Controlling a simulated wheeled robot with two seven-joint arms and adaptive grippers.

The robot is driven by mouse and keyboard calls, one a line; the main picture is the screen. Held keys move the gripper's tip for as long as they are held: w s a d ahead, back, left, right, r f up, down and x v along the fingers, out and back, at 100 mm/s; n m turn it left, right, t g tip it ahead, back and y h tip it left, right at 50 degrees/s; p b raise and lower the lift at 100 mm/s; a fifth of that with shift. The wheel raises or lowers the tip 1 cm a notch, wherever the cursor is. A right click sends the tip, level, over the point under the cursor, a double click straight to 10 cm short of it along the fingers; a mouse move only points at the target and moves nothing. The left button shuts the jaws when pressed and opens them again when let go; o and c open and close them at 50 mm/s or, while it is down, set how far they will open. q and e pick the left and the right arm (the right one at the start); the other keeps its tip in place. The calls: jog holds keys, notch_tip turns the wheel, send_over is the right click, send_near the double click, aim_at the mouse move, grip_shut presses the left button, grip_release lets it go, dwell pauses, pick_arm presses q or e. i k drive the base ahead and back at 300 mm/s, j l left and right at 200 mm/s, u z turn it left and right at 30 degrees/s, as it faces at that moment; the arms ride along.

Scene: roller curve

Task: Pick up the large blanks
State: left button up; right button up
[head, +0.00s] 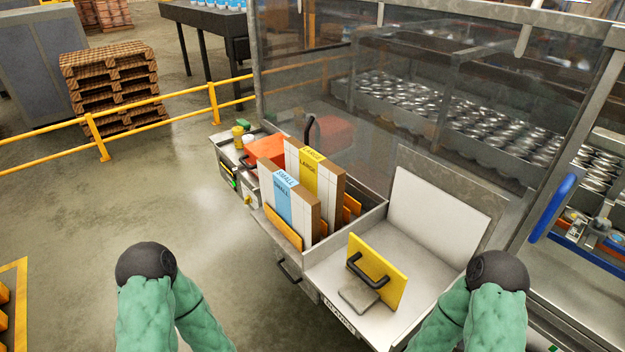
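The large blanks (328,190) stand upright as a white and brown stack with a yellow band reading LARGE. They are in the left compartment of a metal holder at the centre of the head view. The small blanks (298,220), with a blue band reading SMALL, stand in front of them and hide their lower left part. Orange dividers (283,228) stand beside the stacks. Two arms of mine in green sleeves with dark round joints show at the bottom, apart from the blanks. Neither gripper is in view.
A yellow plate with a black handle (378,272) stands in the tray (425,260) right of the blanks. A clear guard panel (330,100) rises behind. An orange-red box (265,150) sits left of the blanks. Floor at left is free up to a yellow railing (95,130).

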aim_at(322, 178)
jog(key=i+j+z, duration=0.1)
jog(key=j, duration=0.2)
jog(key=i+j+z, duration=0.1)
jog(key=j, duration=0.25)
jog(key=i+j+z, duration=0.1)
jog(key=i+j, duration=0.3)
jog(key=j, duration=0.3)
jog(key=z, duration=0.05)
